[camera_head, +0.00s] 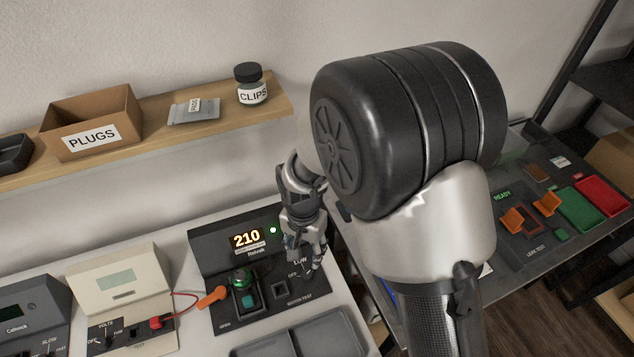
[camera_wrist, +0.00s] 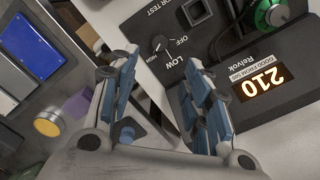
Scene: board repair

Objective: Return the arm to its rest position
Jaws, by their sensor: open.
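My gripper (camera_head: 306,245) is in front of the right part of the dark Relvok tester (camera_head: 212,262), close to its LOW/OFF knob. In the wrist view my gripper (camera_wrist: 165,95) has its two blue-padded fingers spread apart, with nothing between them. The knob (camera_wrist: 161,44) shows just beyond the fingertips, apart from them as far as I can tell. My arm covers much of the middle of the head view.
A shelf (camera_head: 215,103) above the bench holds a PLUGS box (camera_head: 92,122), a grey packet (camera_head: 193,111) and a CLIPS jar (camera_head: 251,84). A cream meter (camera_head: 115,290) with a red lead stands left of the tester. A grey tray (camera_head: 330,335) lies in front. Coloured bins (camera_head: 580,208) stand right.

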